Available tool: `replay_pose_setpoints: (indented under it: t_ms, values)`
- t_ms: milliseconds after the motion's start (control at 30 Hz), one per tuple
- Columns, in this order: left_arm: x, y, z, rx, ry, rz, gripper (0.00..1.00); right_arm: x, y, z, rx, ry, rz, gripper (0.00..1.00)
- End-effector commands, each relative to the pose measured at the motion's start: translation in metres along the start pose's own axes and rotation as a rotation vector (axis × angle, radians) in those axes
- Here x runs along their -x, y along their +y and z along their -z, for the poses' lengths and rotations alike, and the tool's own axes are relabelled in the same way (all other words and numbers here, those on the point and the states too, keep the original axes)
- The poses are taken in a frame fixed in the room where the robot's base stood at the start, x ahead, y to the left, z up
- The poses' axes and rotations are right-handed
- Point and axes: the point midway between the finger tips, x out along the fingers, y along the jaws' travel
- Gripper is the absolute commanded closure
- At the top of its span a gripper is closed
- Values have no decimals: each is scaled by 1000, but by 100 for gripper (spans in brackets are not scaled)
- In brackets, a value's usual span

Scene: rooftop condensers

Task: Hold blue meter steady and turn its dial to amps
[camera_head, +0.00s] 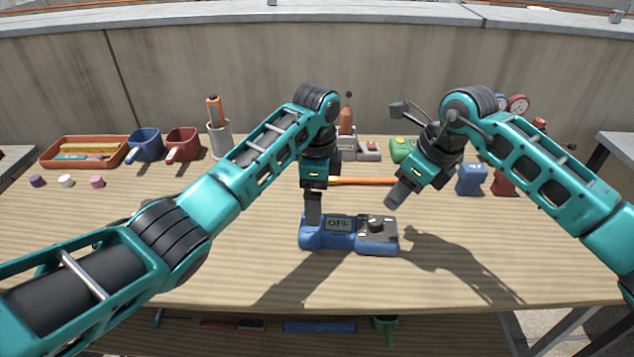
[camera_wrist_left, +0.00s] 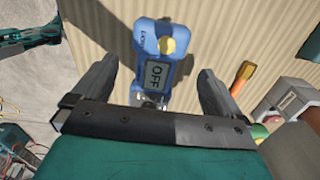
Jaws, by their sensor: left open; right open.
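The blue meter (camera_head: 328,240) lies on the wooden table with its screen reading OFF. Its dial (camera_head: 376,224) sits on a dark grey plate at the right end. My left gripper (camera_head: 313,208) is open over the meter's left end. In the left wrist view the meter (camera_wrist_left: 144,38) shows between the two open fingers, with a yellow round part beside the screen; whether the fingers touch it I cannot tell. The near end of the meter is hidden by the gripper body. My right gripper (camera_head: 400,195) is open and empty, above and behind the dial, apart from it.
An orange rod (camera_head: 362,181) lies behind the meter.

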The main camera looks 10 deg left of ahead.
Motion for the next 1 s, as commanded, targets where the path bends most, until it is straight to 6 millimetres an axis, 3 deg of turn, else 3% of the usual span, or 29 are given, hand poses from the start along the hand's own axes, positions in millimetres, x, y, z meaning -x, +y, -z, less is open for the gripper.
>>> replay_pose_setpoints:
  t_ms: [300, 500, 900, 1000]
  values:
    - [-63, 2, 1, -3, 0, -4, 0, 0, 0, 0, 0, 0, 0, 57]
    - [-86, 1, 1, -3, 1, -1, 0, 0, 0, 0, 0, 0, 0, 57]
    - [-94, 1, 1, -4, 2, 1, 0, 0, 0, 0, 0, 0, 0, 57]
    - [-94, 1, 1, -4, 2, 0, 8, 0, 0, 0, 0, 0, 0, 57]
